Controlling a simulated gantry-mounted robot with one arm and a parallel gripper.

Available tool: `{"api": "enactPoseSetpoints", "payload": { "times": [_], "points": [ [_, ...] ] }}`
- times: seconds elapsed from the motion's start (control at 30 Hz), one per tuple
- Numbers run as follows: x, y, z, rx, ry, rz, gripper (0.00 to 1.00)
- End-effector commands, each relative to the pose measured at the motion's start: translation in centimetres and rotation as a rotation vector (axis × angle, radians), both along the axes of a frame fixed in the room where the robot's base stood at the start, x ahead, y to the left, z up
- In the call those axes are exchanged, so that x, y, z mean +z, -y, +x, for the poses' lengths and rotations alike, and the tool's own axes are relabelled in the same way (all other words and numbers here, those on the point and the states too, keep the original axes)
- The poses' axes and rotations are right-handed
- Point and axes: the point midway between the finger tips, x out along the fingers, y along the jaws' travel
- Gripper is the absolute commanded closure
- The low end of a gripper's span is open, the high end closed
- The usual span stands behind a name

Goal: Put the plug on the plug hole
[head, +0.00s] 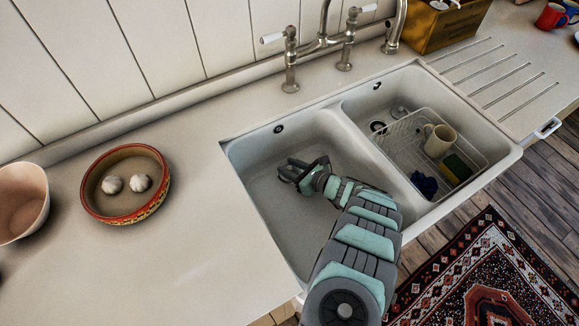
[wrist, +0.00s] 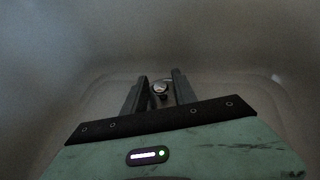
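My gripper (head: 293,170) is low inside the left basin (head: 262,190), its two fingers apart. In the wrist view, the open fingers (wrist: 160,82) frame a small shiny metal piece (wrist: 160,87) with a darker bit below it. I cannot tell whether it is the plug or the plug hole, nor whether it touches a finger. In the right basin, a dark round fitting (head: 378,126) that looks like a plug hole sits on the floor. A grey round piece (head: 399,111) lies beside it; I cannot tell whether it is a plug.
The right basin holds a wire rack (head: 405,150) with a beige mug (head: 439,141), a dark blue cloth (head: 424,185) and a sponge (head: 458,168). A divider separates the basins. Taps (head: 345,50) stand behind. A bowl with two garlic bulbs (head: 126,183) sits on the left counter.

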Motion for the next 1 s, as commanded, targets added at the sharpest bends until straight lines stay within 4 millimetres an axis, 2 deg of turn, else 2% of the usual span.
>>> {"api": "enactPoseSetpoints", "payload": {
  "times": [0.1,0.37,0.7,1.0],
  "points": [
    [0.0,0.0,0.0,0.0,0.0,0.0,0.59],
    [0.4,0.0,0.0,0.0,0.0,0.0,0.59],
    [2.2,3.3,-2.6,-0.004,0.0,-0.003,0.59],
    [2.4,3.9,-3.4,0.0,0.0,-0.001,0.59]
  ]
}}
